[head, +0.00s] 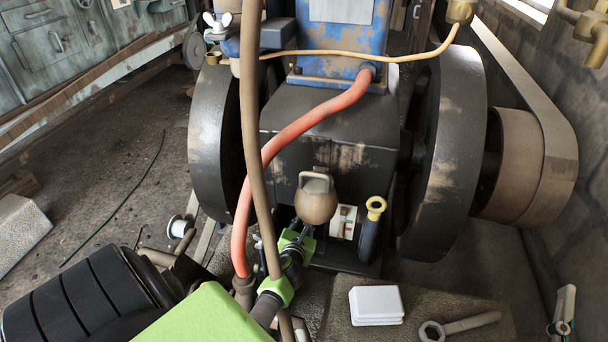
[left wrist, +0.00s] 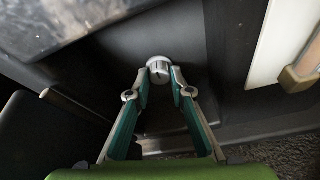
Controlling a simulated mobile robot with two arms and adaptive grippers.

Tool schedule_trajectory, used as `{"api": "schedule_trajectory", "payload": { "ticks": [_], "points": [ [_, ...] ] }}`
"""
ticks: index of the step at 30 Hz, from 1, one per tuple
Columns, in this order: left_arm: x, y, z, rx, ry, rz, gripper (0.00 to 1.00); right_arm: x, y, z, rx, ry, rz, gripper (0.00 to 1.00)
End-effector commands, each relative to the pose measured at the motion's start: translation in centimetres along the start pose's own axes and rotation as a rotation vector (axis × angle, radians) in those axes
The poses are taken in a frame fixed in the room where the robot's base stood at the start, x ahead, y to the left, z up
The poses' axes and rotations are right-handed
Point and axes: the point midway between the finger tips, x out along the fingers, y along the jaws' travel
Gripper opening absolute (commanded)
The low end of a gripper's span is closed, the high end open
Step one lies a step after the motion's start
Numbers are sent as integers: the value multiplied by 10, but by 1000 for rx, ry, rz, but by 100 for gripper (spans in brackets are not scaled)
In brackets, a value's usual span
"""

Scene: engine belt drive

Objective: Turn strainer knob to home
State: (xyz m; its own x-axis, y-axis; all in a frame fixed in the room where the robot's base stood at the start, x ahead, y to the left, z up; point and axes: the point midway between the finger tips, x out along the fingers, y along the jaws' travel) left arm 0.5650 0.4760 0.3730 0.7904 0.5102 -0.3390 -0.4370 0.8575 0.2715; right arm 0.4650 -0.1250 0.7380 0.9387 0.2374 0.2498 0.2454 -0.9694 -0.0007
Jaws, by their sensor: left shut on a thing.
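A small round silver knob (left wrist: 159,66) shows in the left wrist view, with a ribbed side and a pale rim. My left gripper (left wrist: 161,80) has its two teal-padded fingertips on either side of the knob and is shut on it. In the head view my left gripper (head: 303,229) reaches in low at the engine's front, just below a round brass pot (head: 318,203). The knob is hidden there behind gripper and pot. What looks like my right gripper (head: 564,308) shows partly at the right edge, away from the engine; its opening is unclear.
A red hose (head: 300,132) and a brown pipe (head: 250,130) run close beside my left gripper. A small marked white plate (head: 344,221) and a brass-topped handle (head: 373,215) stand to its right. A white box (head: 376,305) and a wrench (head: 460,326) lie in front.

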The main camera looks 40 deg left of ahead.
Motion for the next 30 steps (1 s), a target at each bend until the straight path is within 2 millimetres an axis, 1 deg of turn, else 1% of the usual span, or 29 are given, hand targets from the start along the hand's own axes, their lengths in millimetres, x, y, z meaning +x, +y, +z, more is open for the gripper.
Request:
{"api": "schedule_trajectory", "payload": {
  "ticks": [3,7,12,20,21,22,30],
  "points": [
    [0,-1,0,-15,0,-8,0,-1,2,12,-2,-58,3,40],
    [0,-1,0,-25,0,-11,0,-2,2,19,-3,-92,5,40],
    [0,-1,0,-29,-1,-13,0,-2,3,22,-3,-105,5,40],
    [0,-2,0,-29,-1,-13,0,-2,3,22,-3,-104,5,40],
    [0,-1,0,-29,-1,-13,31,-2,3,22,-3,-104,5,40],
    [0,-1,0,-28,-1,-13,38,-2,3,22,-3,-104,5,40],
    [0,0,0,-27,-1,-11,38,-2,3,22,-3,-103,5,40]
  ]
}}
